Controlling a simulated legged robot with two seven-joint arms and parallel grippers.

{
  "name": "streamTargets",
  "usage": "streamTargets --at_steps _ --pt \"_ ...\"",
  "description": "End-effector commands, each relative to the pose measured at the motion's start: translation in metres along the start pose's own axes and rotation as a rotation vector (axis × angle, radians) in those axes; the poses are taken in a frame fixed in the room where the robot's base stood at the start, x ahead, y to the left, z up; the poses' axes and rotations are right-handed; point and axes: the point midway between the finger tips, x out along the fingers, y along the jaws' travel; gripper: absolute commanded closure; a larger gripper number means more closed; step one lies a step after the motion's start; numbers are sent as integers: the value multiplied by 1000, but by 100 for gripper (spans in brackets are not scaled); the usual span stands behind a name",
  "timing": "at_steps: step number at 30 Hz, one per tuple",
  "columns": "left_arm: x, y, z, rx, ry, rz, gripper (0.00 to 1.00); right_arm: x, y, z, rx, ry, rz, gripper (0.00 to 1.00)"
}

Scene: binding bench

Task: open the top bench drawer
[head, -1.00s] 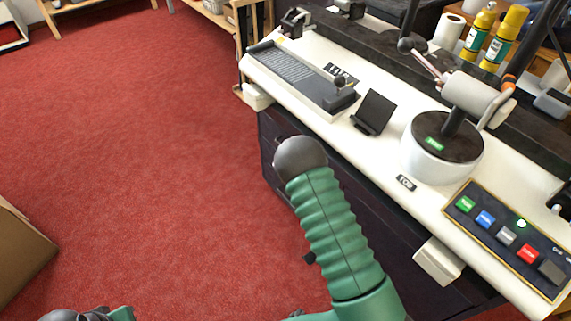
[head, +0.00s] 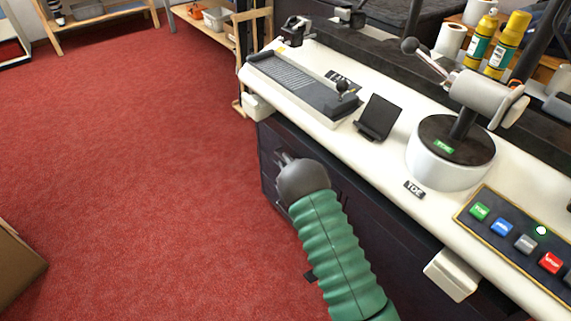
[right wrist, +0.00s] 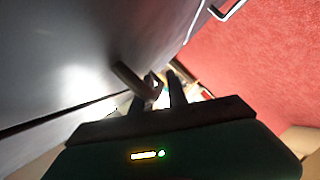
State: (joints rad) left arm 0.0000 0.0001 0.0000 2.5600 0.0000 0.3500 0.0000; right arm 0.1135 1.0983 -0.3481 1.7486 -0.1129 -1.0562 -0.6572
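The dark drawer unit (head: 268,150) stands under the left end of the white bench; its top drawer front is partly hidden behind my right arm. My right gripper (head: 284,158) is beside these drawer fronts, below the bench edge. In the right wrist view, its two fingers (right wrist: 163,90) are apart. A bar handle (right wrist: 133,82) on the smooth grey front (right wrist: 75,55) lies at the left finger; I cannot tell whether they touch. Which drawer this handle belongs to is not clear. A second, pale handle (right wrist: 232,9) shows at the top. My left gripper is out of view.
On the white bench top (head: 397,172) stand a paper trimmer (head: 300,82), a black stand (head: 379,117), a round white-based device (head: 450,160) and a button panel (head: 520,240). A white block (head: 452,274) juts from the front edge.

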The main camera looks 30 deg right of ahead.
Motion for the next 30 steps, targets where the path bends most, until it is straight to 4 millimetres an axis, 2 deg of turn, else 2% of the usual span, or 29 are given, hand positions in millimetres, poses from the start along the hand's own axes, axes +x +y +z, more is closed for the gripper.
streamTargets --at_steps 3,7,30 --pt "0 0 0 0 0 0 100 0 0 0 0 0 0 82" --pt "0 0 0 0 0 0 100 0 0 0 0 0 0 99" --pt "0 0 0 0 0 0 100 -1 -2 0 0 -1 -3 100"
